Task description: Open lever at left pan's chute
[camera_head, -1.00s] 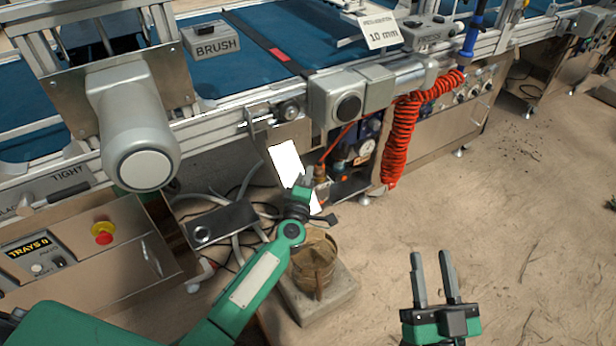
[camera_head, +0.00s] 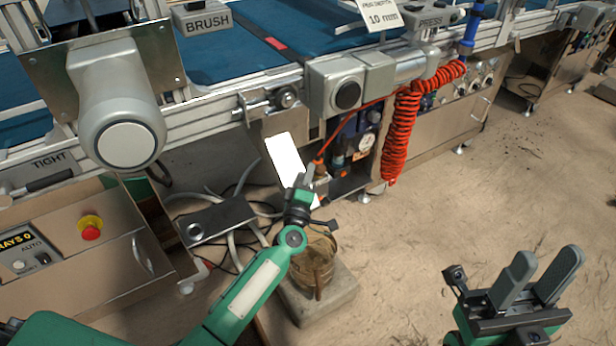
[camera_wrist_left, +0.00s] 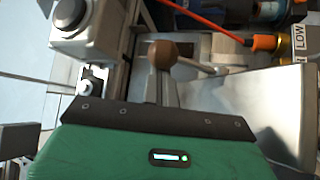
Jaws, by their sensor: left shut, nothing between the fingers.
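My left gripper (camera_head: 309,176) reaches in front of the machine beside a bright white sloping panel (camera_head: 285,155), which looks like the chute. In the left wrist view its shut, empty fingers (camera_wrist_left: 160,82) point up at a brown ball knob (camera_wrist_left: 163,53). A thin metal rod (camera_wrist_left: 205,69) runs right from near the knob, which looks like the lever. The knob overlaps the fingertips; I cannot tell whether they touch. A bare metal sheet (camera_wrist_left: 265,100) lies to the right. In the head view the arm hides the lever. My right gripper (camera_head: 546,262) is open and empty at lower right.
A red coiled hose (camera_head: 398,145) hangs to the right. Loose grey hoses and a dark box (camera_head: 215,222) lie left. The floor at right is clear.

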